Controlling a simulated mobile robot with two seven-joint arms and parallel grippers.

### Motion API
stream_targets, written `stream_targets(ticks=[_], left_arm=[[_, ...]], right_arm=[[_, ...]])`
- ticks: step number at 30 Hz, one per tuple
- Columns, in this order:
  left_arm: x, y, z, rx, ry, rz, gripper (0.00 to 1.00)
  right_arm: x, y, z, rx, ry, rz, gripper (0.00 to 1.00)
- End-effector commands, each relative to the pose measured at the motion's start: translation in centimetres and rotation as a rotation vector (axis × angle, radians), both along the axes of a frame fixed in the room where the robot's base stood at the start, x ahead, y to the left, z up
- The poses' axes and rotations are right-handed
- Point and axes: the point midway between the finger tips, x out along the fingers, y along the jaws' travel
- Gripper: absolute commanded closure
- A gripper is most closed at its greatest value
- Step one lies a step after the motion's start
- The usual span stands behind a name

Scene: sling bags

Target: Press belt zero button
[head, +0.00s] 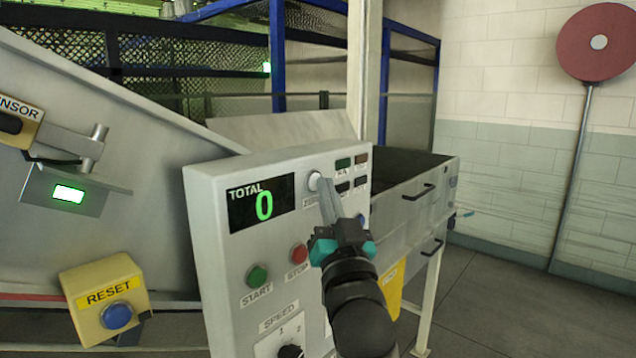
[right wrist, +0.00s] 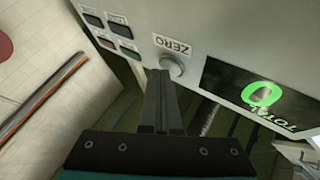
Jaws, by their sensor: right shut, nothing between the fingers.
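The zero button (head: 314,181) is a round, light grey knob on the white control panel (head: 228,275), just right of the TOTAL display (head: 262,203), which reads a green 0. In the right wrist view the button (right wrist: 172,66) sits beside its ZERO label (right wrist: 172,44). My right gripper (head: 322,184) is shut and empty, with its fingertips at the button. In the right wrist view the fingertips (right wrist: 160,74) overlap the button's lower left edge; I cannot tell whether they touch it. My left gripper is not in view.
Small dark buttons (head: 343,163) lie right of the zero button. Below are green START (head: 257,275) and red STOP (head: 299,253) buttons and a SPEED knob (head: 290,352). A yellow RESET box (head: 104,297) is at left. A grey bin (head: 418,212) stands behind the panel.

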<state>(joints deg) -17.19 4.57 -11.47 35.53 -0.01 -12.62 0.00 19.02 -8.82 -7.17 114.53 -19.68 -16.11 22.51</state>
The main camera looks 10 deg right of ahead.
Motion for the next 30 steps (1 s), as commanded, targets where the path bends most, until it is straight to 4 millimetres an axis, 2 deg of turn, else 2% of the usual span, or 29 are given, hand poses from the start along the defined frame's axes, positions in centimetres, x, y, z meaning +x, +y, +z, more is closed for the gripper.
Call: stream_targets(ticks=[13, 30], left_arm=[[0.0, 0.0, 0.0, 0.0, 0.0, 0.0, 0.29], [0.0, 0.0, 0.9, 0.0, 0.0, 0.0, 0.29]], right_arm=[[0.1, 0.1, 0.0, 0.0, 0.001, 0.0, 1.0], [-1.3, -1.0, -0.1, 0.0, 0.0, 0.0, 1.0]])
